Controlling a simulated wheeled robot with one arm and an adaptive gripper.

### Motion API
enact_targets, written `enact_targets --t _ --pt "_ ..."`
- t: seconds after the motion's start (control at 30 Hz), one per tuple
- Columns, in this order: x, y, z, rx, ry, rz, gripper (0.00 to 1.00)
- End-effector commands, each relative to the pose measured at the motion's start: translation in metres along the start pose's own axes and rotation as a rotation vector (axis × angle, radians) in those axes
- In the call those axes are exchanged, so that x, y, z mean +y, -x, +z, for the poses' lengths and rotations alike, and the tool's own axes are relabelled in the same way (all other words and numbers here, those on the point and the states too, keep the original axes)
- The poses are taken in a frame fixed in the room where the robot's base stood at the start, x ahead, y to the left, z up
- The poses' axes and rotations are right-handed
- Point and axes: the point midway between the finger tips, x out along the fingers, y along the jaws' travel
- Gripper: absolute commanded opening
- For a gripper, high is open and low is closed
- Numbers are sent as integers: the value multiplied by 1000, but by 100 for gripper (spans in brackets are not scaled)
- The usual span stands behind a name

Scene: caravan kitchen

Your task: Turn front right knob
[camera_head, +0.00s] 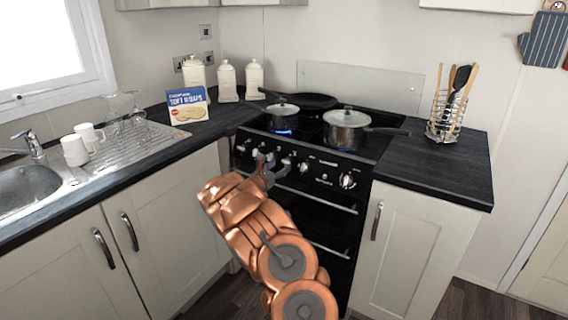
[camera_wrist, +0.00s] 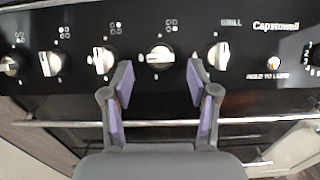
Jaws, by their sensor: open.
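The stove's black control panel (camera_wrist: 250,80) carries a row of white knobs, with burner symbols too small to read surely. My gripper (camera_wrist: 161,72) is open in front of the panel. In the wrist view one knob (camera_wrist: 160,57) shows centred between the fingertips; I cannot tell whether they reach around it. Another knob (camera_wrist: 103,60) is just left of the left finger, and the grill knob (camera_wrist: 218,55) just right of the right finger. In the head view my gripper (camera_head: 270,168) hides part of the knob row.
A small pan (camera_head: 283,111) and a larger lidded pot (camera_head: 346,125) stand on the hob, with blue flames under both. A dark pan (camera_head: 305,101) sits behind. The oven handle rail (camera_wrist: 60,123) runs below the knobs. A utensil rack (camera_head: 447,122) stands on the right counter.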

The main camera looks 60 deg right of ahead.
Motion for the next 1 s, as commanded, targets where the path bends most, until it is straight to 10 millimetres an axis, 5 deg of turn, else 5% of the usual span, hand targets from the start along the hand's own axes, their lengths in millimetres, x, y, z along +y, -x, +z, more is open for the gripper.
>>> enact_targets --t 0.3,0.73,1.0 --pt "0 -32 1 0 -2 -1 59" --pt "-1 -37 0 -1 0 -1 59" --pt "-1 -37 1 -1 0 -1 31"
